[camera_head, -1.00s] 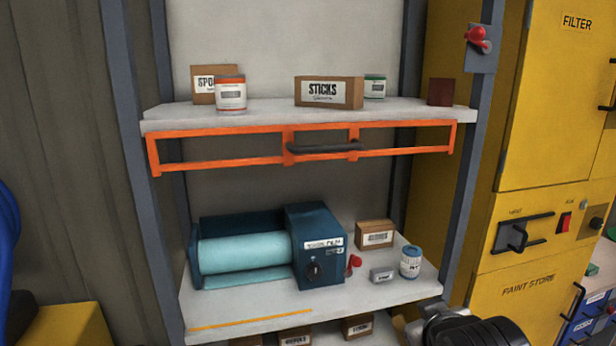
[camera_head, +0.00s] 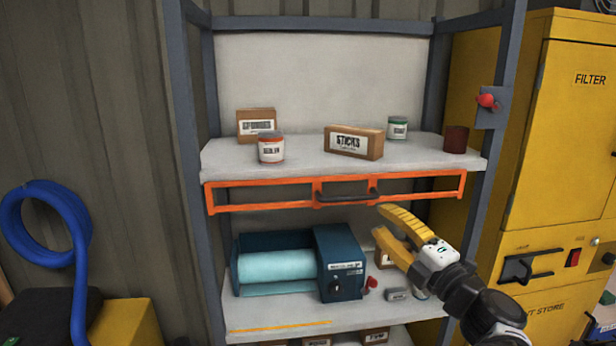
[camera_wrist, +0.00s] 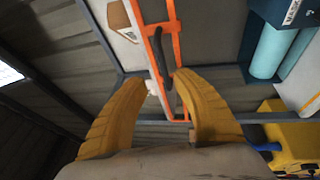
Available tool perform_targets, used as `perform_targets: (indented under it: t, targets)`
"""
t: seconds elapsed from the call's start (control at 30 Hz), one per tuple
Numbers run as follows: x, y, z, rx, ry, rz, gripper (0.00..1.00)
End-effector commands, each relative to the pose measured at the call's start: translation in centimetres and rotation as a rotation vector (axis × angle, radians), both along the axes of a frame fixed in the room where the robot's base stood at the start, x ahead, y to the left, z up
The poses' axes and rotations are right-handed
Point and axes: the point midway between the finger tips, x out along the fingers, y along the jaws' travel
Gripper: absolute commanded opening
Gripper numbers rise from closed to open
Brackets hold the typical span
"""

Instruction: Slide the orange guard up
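The orange guard (camera_head: 270,196) is a flat rectangular frame at the front of the rack, just below the edge of the upper shelf. A dark bar handle (camera_head: 347,196) sits across its middle. My gripper (camera_head: 378,221) has yellow fingers and is open and empty, just right of and below the handle in the head view. In the wrist view the guard (camera_wrist: 171,22) and its handle (camera_wrist: 158,55) appear beyond the gap between the open fingers (camera_wrist: 150,78). I see no contact with the handle.
Below the guard, a blue machine with a light blue roller (camera_head: 277,266) stands on the lower shelf (camera_head: 250,315). Grey posts frame the rack. A yellow cabinet (camera_head: 570,140) stands at right, a blue hose (camera_head: 75,225) at left.

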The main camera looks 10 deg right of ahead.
Motion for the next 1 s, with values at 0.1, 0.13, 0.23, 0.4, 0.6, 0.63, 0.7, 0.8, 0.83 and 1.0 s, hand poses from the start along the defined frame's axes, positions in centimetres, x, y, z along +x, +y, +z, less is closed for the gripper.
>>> perform_targets:
  t: [0.1, 0.13, 0.23, 0.4, 0.6, 0.63, 0.7, 0.8, 0.83, 1.0]
  targets:
    - [0.0, 0.7, -0.3, -0.050, 0.001, 0.039, 0.34]
    - [0.2, 0.9, -0.4, -0.053, 0.001, 0.044, 0.34]
    - [1.3, 1.5, -0.3, -0.054, 0.001, 0.048, 0.34]
    - [4.4, 2.8, 0.3, -0.053, 0.001, 0.048, 0.34]
    - [7.7, 4.2, 1.0, -0.051, 0.001, 0.045, 0.34]
    - [8.1, 4.3, 1.0, -0.052, 0.002, 0.044, 0.34]
    - [8.8, 4.5, 1.1, -0.052, 0.001, 0.044, 0.34]
    - [9.4, 4.8, 1.3, -0.051, 0.002, 0.043, 0.34]
    - [9.5, 4.8, 1.3, -0.051, 0.002, 0.042, 0.34]
    - [9.6, 4.8, 1.3, -0.050, 0.002, 0.041, 0.34]
